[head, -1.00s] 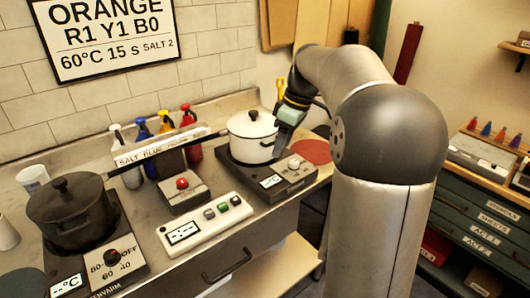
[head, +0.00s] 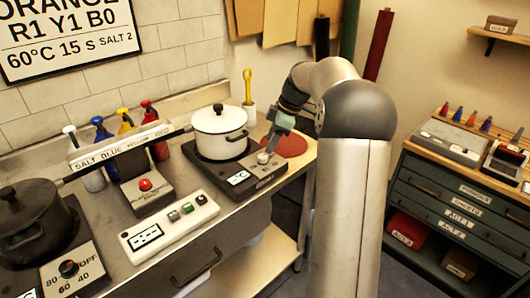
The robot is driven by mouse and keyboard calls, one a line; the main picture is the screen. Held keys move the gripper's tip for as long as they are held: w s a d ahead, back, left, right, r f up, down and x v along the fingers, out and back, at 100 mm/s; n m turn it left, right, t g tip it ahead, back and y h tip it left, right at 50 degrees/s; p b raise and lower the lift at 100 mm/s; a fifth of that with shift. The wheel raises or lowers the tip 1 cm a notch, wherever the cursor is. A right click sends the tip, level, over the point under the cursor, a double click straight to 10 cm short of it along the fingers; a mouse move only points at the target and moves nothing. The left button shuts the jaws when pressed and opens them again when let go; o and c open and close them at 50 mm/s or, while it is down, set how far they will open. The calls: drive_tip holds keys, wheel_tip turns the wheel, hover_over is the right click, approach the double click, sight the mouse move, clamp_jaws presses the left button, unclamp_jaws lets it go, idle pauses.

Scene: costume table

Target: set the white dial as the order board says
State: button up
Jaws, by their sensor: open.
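The white dial (head: 263,157) sits on the front panel of the right hotplate (head: 222,172), below a white pot (head: 219,133) with a black lid knob. The dial's setting is too small to read. My gripper (head: 269,147) is open and points down, with its fingertips right at the dial. I cannot tell whether they touch it or stand around it. The order board (head: 70,35) on the wall is cut off at the top and left; it reads ORANGE, R1 Y1 B0, 60°C, 15 S, SALT 2.
A red-button box (head: 146,192), a white button panel (head: 170,222) and several pump bottles (head: 126,121) fill the middle.

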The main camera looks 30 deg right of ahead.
sight(263, 156)
drive_tip(key=shift+x, duration=2.7)
drive_tip(key=c, duration=1)
